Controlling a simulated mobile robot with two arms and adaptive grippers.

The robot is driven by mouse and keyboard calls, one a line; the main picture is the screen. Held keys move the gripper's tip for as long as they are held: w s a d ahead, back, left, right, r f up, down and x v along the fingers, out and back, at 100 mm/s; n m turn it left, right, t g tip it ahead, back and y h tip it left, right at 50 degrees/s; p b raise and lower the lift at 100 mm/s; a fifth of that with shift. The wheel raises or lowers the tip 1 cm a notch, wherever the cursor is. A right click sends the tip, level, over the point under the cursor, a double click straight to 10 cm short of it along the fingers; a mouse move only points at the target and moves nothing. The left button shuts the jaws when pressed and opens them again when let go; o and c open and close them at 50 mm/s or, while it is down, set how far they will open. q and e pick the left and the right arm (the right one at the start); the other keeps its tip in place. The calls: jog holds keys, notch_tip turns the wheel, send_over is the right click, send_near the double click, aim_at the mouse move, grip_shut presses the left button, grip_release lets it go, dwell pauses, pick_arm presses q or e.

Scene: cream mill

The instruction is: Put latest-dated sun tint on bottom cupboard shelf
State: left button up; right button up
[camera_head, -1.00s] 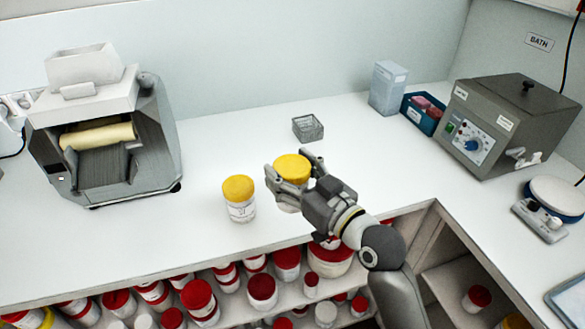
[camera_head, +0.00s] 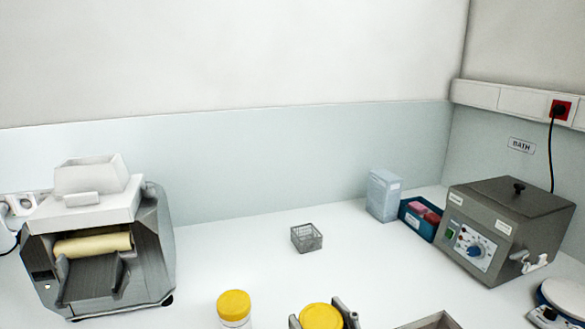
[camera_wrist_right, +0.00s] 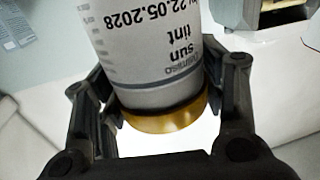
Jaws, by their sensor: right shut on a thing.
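My right gripper (camera_head: 324,322) is shut on a yellow-lidded jar (camera_head: 321,316) at the bottom edge of the head view. In the right wrist view the jar's pale body (camera_wrist_right: 150,50) sits between the fingers, upside down in the picture. The cupboard shelves are outside the head view. My left gripper is not in view.
A machine with rollers (camera_head: 100,245) stands at left. A small wire basket (camera_head: 306,238), a blue box (camera_head: 416,219) and a grey bath (camera_head: 508,232) stand behind. The counter middle (camera_head: 240,260) is clear.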

jog(key=s+d+f+m+t+h, duration=0.1)
jog(key=s+d+f+m+h, duration=0.1)
jog(key=s+d+f+h, duration=0.2)
jog(key=s+d+f+m+t+h, duration=0.1)
jog(key=s+d+f+m+h, duration=0.2)
jog(key=d, duration=0.7)
jog(key=s+f+h, duration=0.1)
jog(key=s, duration=0.1)
jog(key=shift+s+d+f, duration=0.3)
jog(key=shift+s, duration=0.1)
